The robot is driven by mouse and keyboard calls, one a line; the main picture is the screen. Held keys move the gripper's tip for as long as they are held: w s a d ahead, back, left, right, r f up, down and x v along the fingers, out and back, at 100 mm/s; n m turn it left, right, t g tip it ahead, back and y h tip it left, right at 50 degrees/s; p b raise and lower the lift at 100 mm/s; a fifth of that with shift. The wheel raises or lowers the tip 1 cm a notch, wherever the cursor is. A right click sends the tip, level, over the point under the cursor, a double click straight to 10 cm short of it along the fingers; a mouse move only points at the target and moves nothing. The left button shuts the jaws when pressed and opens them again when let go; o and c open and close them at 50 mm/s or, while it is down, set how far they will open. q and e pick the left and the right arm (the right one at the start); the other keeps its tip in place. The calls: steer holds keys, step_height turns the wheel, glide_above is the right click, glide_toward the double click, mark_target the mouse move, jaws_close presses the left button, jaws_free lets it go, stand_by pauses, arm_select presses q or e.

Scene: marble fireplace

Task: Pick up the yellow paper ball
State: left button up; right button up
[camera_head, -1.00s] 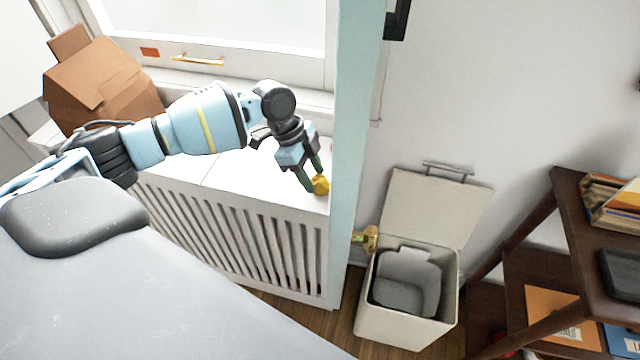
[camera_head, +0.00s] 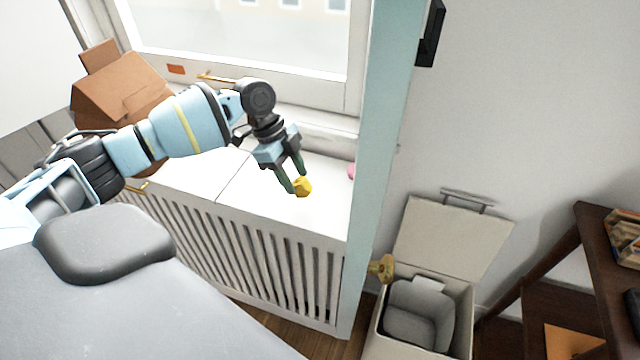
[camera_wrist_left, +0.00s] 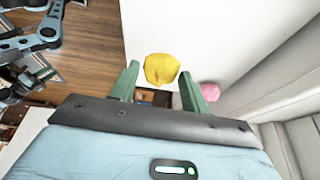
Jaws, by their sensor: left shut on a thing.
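The yellow paper ball (camera_head: 303,187) is small and crumpled, held at the fingertips of my left gripper (camera_head: 296,180) over the white slatted radiator cover (camera_head: 318,205) below the window. In the left wrist view the ball (camera_wrist_left: 161,69) sits between the tips of the two green fingers of the left gripper (camera_wrist_left: 159,76). The left gripper is shut on it. The ball's height above the cover is hard to judge. My right gripper does not show clearly in any view.
A pink object (camera_head: 351,171) lies on the cover by the pale blue door edge (camera_head: 378,150). An open beige bin (camera_head: 420,310) stands right of the door, its lid up. A dark wooden shelf (camera_head: 590,255) is at far right. A cardboard box (camera_head: 122,92) sits left.

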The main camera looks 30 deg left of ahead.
arm_select(q)
steer(key=a, duration=0.3)
steer(key=s+a, duration=0.1)
steer(key=a, duration=0.2)
steer(key=s+a+b, duration=0.1)
steer(key=a, duration=0.2)
steer(key=shift+a, duration=0.35)
